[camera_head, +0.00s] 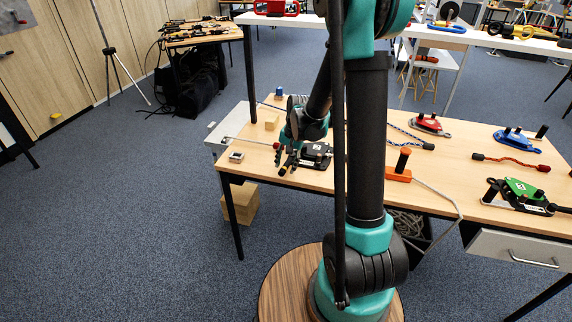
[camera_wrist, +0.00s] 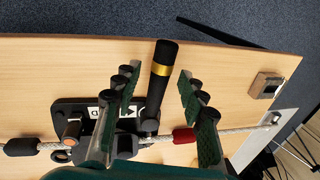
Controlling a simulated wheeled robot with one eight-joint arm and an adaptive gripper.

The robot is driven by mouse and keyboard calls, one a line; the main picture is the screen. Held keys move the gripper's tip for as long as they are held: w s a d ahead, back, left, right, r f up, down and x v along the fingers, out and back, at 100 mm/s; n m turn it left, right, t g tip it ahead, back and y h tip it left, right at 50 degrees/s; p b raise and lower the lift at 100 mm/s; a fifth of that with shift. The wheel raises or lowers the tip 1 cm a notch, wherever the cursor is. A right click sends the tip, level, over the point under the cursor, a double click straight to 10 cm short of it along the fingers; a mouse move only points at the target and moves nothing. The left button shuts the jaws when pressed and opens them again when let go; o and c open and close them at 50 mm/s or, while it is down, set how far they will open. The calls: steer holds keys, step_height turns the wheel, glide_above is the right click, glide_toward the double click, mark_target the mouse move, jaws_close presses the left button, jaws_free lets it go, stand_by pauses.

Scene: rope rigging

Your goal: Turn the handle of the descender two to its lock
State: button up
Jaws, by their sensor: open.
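A black descender (camera_head: 318,152) lies on the near table under my gripper (camera_head: 287,160). In the wrist view its dark plate (camera_wrist: 68,108) is at left, partly hidden by my fingers. Its black handle (camera_wrist: 166,58) with a gold band stands out toward the top of that view. My gripper (camera_wrist: 156,84) is open, with one finger on each side of the handle. I see gaps beside the handle's outer part; contact lower down cannot be told.
A rope (camera_wrist: 235,130) with a red sleeve (camera_wrist: 184,135) runs past the descender. An orange block with a black post (camera_head: 399,174) stands to the right. Red (camera_head: 430,124), blue (camera_head: 516,140) and green (camera_head: 520,188) devices lie farther right.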

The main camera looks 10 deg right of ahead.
jaws_close()
stand_by(0.3)
